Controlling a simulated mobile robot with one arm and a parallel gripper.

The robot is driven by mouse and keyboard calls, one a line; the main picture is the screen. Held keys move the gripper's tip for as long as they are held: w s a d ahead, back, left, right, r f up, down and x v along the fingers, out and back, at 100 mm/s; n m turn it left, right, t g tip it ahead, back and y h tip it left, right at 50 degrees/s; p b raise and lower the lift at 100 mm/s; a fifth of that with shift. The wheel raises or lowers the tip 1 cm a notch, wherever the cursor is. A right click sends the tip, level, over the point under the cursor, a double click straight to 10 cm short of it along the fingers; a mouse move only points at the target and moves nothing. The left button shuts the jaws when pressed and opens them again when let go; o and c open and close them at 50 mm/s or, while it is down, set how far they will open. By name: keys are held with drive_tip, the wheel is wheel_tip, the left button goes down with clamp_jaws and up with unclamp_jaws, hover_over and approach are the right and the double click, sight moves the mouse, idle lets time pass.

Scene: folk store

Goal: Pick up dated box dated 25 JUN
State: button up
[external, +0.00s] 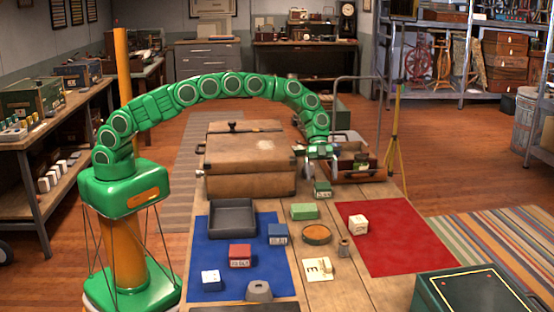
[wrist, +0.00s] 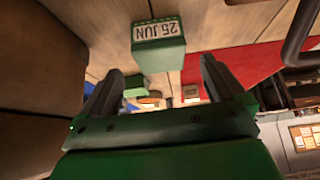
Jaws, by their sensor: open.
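The dated box is a small green block with a white label reading 25 JUN (wrist: 158,45); in the wrist view it shows near the top, ahead of my fingers. In the external view it is the green box (external: 322,189) on the wooden table, just in front of my gripper (external: 320,154). My gripper also shows in the wrist view (wrist: 161,68), its two fingers apart and nothing between them. The fingers are not touching the box.
A large tan case (external: 250,180) stands left of the gripper, and a wooden crate (external: 368,177) with a metal frame stands right. Another green box (external: 304,211), a red box (external: 240,255), a blue box (external: 278,233) and a white cube (external: 358,223) lie nearer the camera. A red cloth (external: 395,250) lies right.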

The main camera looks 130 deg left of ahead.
sight(323, 184)
drive_tip(key=shift+x, duration=2.4)
drive_tip(key=shift+a+f, duration=0.1)
drive_tip(key=c, duration=1.1)
